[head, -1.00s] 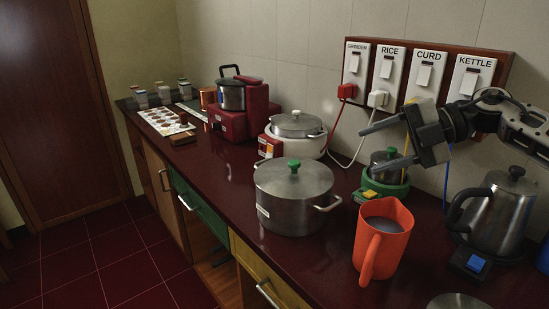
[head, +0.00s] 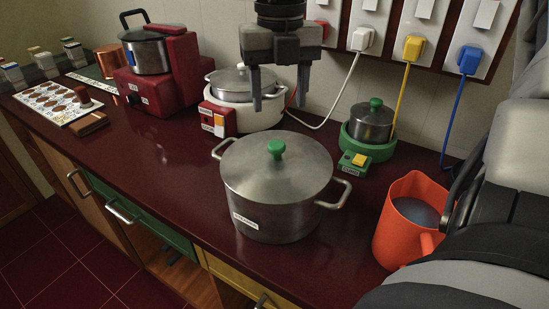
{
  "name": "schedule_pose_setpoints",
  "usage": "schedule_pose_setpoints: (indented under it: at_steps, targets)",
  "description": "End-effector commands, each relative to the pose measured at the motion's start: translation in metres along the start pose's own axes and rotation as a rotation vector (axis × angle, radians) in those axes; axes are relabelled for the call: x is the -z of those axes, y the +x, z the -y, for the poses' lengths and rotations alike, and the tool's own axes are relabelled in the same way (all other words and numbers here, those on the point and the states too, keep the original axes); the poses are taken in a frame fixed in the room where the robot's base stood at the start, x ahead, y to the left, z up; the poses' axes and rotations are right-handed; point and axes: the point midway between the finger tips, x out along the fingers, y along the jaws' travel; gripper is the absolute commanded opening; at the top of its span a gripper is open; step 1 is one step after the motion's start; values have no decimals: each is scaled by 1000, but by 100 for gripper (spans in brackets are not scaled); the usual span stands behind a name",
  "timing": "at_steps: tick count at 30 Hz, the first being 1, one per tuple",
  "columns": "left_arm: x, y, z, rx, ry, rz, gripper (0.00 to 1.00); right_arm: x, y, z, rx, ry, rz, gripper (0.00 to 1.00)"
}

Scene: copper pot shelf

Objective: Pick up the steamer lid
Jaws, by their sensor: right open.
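The large steel pot (head: 275,215) stands on the dark red counter with its round steel lid (head: 250,170) seated on top. The lid has a green knob (head: 276,149) at its centre. The pot has a loop handle on each side and a white label on its front. My right gripper (head: 280,104) points down with its two fingers apart and nothing between them. In the picture it is directly above the green knob, with a gap below the fingertips. It covers part of the white cooker behind. My left gripper is not in view.
A white cooker (head: 257,117) with a steel lid stands behind the pot. A small green-knobbed pot (head: 371,124) sits in a green base at right. An orange jug (head: 395,238) stands near my right arm. A red appliance (head: 155,95) is at left. The counter (head: 130,165) left of the pot is clear.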

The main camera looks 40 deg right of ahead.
Motion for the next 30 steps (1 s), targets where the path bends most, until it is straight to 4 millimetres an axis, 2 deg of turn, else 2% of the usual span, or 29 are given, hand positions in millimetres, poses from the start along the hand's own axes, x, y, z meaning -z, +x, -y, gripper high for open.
schedule_pose_setpoints:
  at_steps: [3,6,14,21,24,30]
  targets:
    - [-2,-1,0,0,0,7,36,1,25,0,0,0,-6,55]
    - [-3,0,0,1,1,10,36,0,38,0,0,0,-4,55]
    - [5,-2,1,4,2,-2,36,1,57,0,1,0,-4,55]
    - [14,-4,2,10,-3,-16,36,1,92,-2,0,0,-4,55]
    - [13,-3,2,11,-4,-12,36,1,99,-3,-2,1,-2,55]
    - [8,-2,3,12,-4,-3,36,0,100,-3,-2,1,0,55]
